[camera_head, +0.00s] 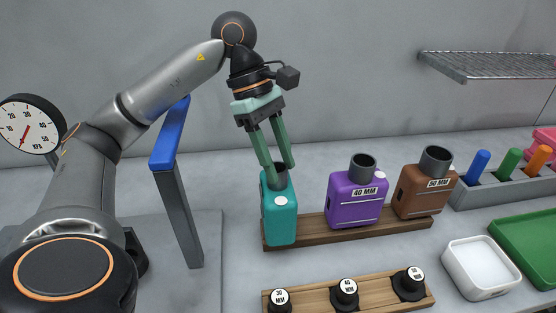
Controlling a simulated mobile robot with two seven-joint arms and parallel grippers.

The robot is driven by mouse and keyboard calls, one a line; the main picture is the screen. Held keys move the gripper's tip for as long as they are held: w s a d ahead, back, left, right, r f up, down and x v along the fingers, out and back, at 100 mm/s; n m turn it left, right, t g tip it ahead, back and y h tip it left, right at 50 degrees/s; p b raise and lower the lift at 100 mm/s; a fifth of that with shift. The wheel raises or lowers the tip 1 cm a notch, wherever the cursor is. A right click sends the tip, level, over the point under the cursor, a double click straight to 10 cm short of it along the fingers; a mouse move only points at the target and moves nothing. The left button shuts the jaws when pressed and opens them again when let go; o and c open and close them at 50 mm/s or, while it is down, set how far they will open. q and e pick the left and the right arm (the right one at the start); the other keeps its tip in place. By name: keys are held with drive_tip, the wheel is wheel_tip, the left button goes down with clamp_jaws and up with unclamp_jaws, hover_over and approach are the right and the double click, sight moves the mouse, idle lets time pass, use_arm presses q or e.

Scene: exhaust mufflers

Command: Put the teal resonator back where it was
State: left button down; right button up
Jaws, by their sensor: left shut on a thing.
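The teal resonator (279,215) stands upright at the left end of the dark wooden board (313,235), with its dark pipe neck on top. My left gripper (277,163) comes down from above and is shut on its neck. I cannot tell whether its base rests on the board or is just above it. A purple muffler (354,208) labelled 40 MM and a brown muffler (421,195) labelled 50 MM stand to its right on the same board. My right gripper is not in view.
A lighter wooden strip (317,303) with several black labelled plugs lies in front. A white tray (480,270), a green tray (533,245) and a grey holder with coloured handles (505,190) are at right. A blue-topped post (176,190) and a gauge (33,126) are at left. A wire shelf (490,65) hangs at upper right.

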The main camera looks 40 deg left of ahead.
use_arm(q)
drive_tip(key=c, duration=0.8)
unclamp_jaws()
drive_tip(key=shift+f, duration=0.1)
drive_tip(key=o, duration=0.4)
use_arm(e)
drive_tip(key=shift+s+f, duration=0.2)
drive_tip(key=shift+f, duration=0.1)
use_arm(q)
drive_tip(key=shift+o, duration=0.2)
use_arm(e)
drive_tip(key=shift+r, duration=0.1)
use_arm(q)
drive_tip(key=shift+r+p, duration=0.3)
drive_tip(key=shift+r, duration=0.05)
drive_tip(key=p+v, duration=0.5)
drive_tip(key=v, duration=0.6)
drive_tip(key=shift+r, duration=0.35)
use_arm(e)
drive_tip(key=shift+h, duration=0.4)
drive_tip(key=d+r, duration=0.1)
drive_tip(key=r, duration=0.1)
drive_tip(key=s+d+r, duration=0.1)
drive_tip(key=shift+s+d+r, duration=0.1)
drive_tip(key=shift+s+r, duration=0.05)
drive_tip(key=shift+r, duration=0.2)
use_arm(q)
drive_tip(key=shift+a, duration=0.1)
